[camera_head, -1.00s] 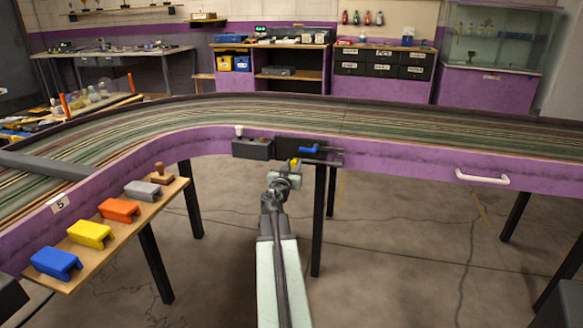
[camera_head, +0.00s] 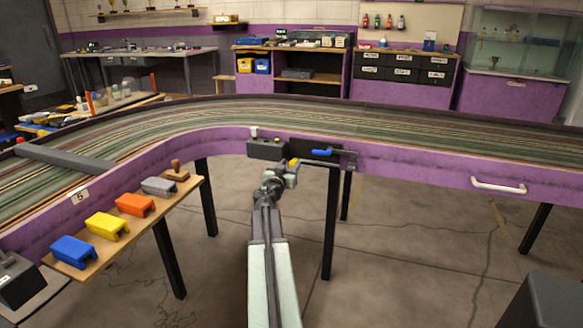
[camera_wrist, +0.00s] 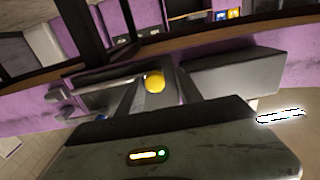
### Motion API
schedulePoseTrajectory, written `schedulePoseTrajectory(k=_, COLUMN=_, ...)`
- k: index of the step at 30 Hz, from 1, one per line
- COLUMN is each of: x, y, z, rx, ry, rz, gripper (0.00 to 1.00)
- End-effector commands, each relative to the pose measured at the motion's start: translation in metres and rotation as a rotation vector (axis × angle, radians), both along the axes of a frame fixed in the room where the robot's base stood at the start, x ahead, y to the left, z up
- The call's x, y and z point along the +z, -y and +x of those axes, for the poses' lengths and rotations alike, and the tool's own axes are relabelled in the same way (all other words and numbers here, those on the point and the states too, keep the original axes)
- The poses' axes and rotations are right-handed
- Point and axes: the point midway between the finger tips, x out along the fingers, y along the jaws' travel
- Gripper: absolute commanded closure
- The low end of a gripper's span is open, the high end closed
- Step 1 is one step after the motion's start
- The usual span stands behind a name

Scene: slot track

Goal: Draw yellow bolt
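The yellow bolt's round knob (camera_head: 294,162) shows at the front of the purple track wall, just below and left of the blue handle (camera_head: 322,152). In the wrist view the yellow knob (camera_wrist: 155,82) is near the middle, with grey finger parts on both sides. My gripper (camera_head: 290,173) is at the knob and appears shut on it. The finger contact is partly hidden, and the rest of the bolt is hard to make out behind my gripper.
A dark grey box (camera_head: 267,150) is fixed on the wall left of the knob. A white handle (camera_head: 498,187) is farther right. A wooden shelf (camera_head: 133,246) at left carries blue, yellow, orange and grey blocks and a stamp. Black table legs stand below the track.

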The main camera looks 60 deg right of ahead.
Motion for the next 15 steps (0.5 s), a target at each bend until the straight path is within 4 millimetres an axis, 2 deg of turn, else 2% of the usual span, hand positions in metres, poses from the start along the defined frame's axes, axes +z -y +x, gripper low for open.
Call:
schedulePoseTrajectory(k=5, x=0.000, y=-0.009, z=-0.004, rx=-0.001, ry=0.000, rz=0.000, gripper=0.52)
schedulePoseTrajectory(k=15, x=0.000, y=-0.071, z=-0.013, rx=0.002, ry=0.001, rz=0.000, gripper=0.52)
